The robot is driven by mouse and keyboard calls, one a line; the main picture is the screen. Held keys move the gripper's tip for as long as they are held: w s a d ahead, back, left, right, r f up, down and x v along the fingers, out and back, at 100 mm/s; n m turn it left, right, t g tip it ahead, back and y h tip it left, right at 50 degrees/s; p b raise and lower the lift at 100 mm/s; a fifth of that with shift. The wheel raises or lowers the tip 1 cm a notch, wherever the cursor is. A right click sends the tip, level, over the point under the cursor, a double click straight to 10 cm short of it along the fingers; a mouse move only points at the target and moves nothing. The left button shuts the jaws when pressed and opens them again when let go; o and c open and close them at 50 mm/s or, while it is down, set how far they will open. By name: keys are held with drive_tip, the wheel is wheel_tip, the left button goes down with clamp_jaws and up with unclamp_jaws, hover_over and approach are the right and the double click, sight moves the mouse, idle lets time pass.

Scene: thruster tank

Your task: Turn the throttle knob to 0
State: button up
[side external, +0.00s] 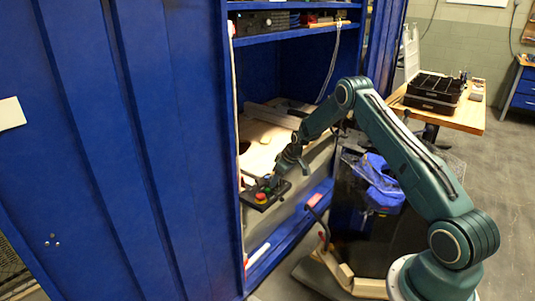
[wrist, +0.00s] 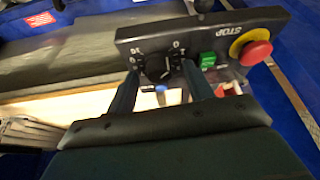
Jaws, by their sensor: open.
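The throttle knob (wrist: 158,67) is a dark round dial with white scale marks on a black control panel (wrist: 136,36) in the wrist view. My gripper (wrist: 160,72) is open, with one finger on each side of the knob; contact is unclear. In the side view the panel (side external: 251,205) sits at the cabinet's front edge, and my gripper (side external: 287,163) is just above it. The knob itself is too small to make out there.
On the panel, right of the knob, are a green switch (wrist: 208,61) and a red stop button (wrist: 256,53) on a yellow base. A black lever (wrist: 203,6) stands at the panel's far edge. The blue cabinet wall (side external: 170,130) rises close to the panel's left.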

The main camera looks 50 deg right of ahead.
drive_tip(key=m+h, duration=0.1)
drive_tip(key=m, duration=0.2)
drive_tip(key=m+h, duration=0.1)
drive_tip(key=m, duration=0.2)
drive_tip(key=shift+a, duration=0.2)
drive_tip(key=s+a+r, duration=0.3)
drive_tip(key=r, duration=0.5)
drive_tip(key=s+a+r+n, duration=0.1)
drive_tip(key=s+a+r, duration=0.2)
drive_tip(key=r, duration=0.6)
drive_tip(key=s+a+r, duration=0.4)
drive_tip(key=a+r, duration=0.1)
drive_tip(key=r, duration=0.4)
drive_tip(key=shift+a, duration=0.25)
drive_tip(key=s+a+r+n, duration=0.2)
drive_tip(key=s+a+r, duration=0.8)
drive_tip(key=s, duration=0.4)
drive_tip(key=s+a+n, duration=0.1)
drive_tip(key=s+a, duration=0.1)
drive_tip(key=s, duration=0.5)
drive_tip(key=s+a+n+t+y, duration=0.1)
drive_tip(key=s+a, duration=0.2)
drive_tip(key=s, duration=0.4)
drive_tip(key=shift+s+a+f+y, duration=0.3)
drive_tip(key=shift+f, duration=0.1)
